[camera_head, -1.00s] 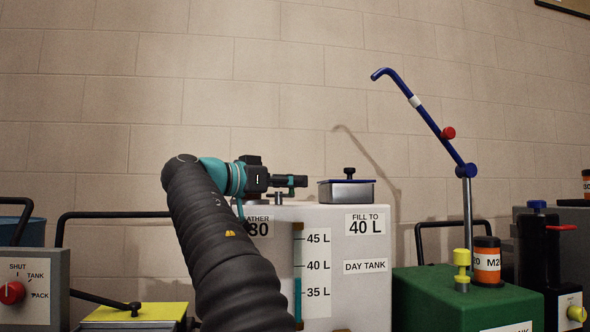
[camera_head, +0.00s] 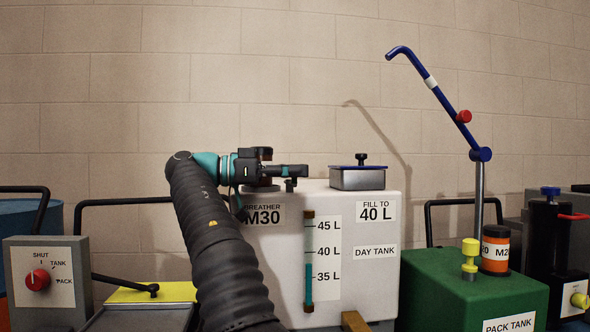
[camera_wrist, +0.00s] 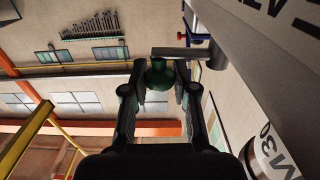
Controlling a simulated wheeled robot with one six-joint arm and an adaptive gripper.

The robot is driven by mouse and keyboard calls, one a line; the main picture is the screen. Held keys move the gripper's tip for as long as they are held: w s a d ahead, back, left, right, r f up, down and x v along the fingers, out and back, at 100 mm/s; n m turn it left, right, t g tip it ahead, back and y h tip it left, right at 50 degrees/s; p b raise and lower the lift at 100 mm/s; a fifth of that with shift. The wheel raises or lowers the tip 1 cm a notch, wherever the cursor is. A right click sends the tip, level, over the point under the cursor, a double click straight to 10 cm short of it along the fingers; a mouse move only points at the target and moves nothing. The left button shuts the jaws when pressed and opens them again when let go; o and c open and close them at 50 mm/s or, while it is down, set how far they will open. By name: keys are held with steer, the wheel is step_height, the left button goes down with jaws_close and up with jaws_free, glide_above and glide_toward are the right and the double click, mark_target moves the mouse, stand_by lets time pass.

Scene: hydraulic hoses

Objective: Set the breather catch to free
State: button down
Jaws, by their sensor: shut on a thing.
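The white day tank (camera_head: 350,290) carries a label reading BREATHER M30 (camera_head: 264,215). My gripper (camera_head: 300,171) lies level just above the tank top, pointing right. In the wrist view my gripper's two fingers (camera_wrist: 160,88) are shut on a dark green knob (camera_wrist: 160,74). A grey bar (camera_wrist: 182,53) runs from behind this knob to a short round post (camera_wrist: 217,56) by the tank. These look like the breather catch. In the head view a small dark post (camera_head: 290,185) shows under the fingers. The catch's setting cannot be read.
A lidded metal box (camera_head: 358,177) stands on the tank, right of my gripper. A blue bent lever (camera_head: 432,95) rises above the green pack tank (camera_head: 460,295). A grey box with a red selector (camera_head: 38,280) is at left. The wall behind is clear above the tank.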

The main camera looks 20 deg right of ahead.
steer(key=c, duration=1)
jaws_free()
steer(key=shift+o, duration=0.2)
steer(key=shift+s+t+b, duration=0.1)
steer(key=shift+t+b, duration=0.2)
steer(key=s+a+n+t+y+b, duration=0.1)
steer(key=s+a+n+t+b, duration=0.5)
steer(key=a+n+t+b, duration=0.45)
steer(key=s+d+f+n+y+p, duration=0.1)
steer(key=s+f+n+y, duration=0.1)
steer(key=f, duration=0.6)
steer(key=s+d+f+n+t+y+p, duration=0.1)
steer(key=s+f+n+y+p, duration=0.1)
steer(key=f, duration=0.7)
steer(key=s+d+f+n+y+p, duration=0.1)
steer(key=s+f+n+y, duration=0.3)
steer(key=f, duration=0.5)
steer(key=n+y+p, duration=0.1)
steer(key=y, duration=0.1)
steer(key=shift+f+t+y, duration=0.2)
steer(key=shift+t+y, duration=0.1)
steer(key=shift+t, duration=0.05)
